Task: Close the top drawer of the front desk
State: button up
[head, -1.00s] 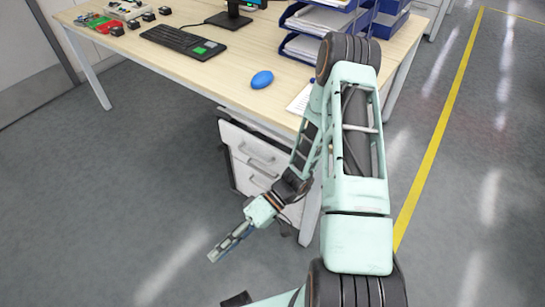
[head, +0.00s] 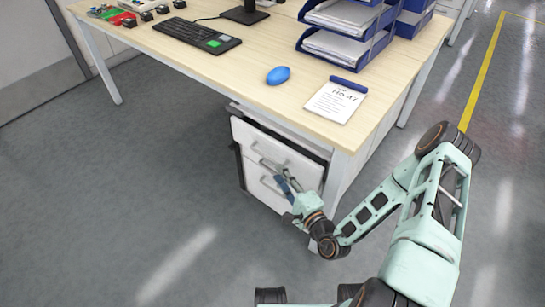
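The desk (head: 205,72) has a white drawer unit (head: 248,180) under its front right part. The unit's top drawer (head: 250,137) has a grey bar handle, and a dark gap shows along and behind the upper edge of its front, so it stands out a little. A lower drawer front with a similar handle is below it. My gripper (head: 287,180) is in front of the drawer fronts, near the handles, with its fingers pointing up and left. I cannot tell whether it touches the front. The fingers are too small to judge their opening, and they hide part of the fronts.
On the desk are a blue mouse (head: 278,75), a keyboard (head: 197,35), a notepad (head: 335,103) and blue paper trays (head: 345,42). The desk's front right leg (head: 335,185) stands close beside my forearm. The floor to the left is clear.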

aim_at(266, 156)
jog(key=b+x, duration=0.2)
jog(key=x, duration=0.8)
jog(key=shift+w+a, duration=0.1)
jog(key=shift+a, duration=0.05)
jog(key=shift+c, duration=0.4)
grip_shut()
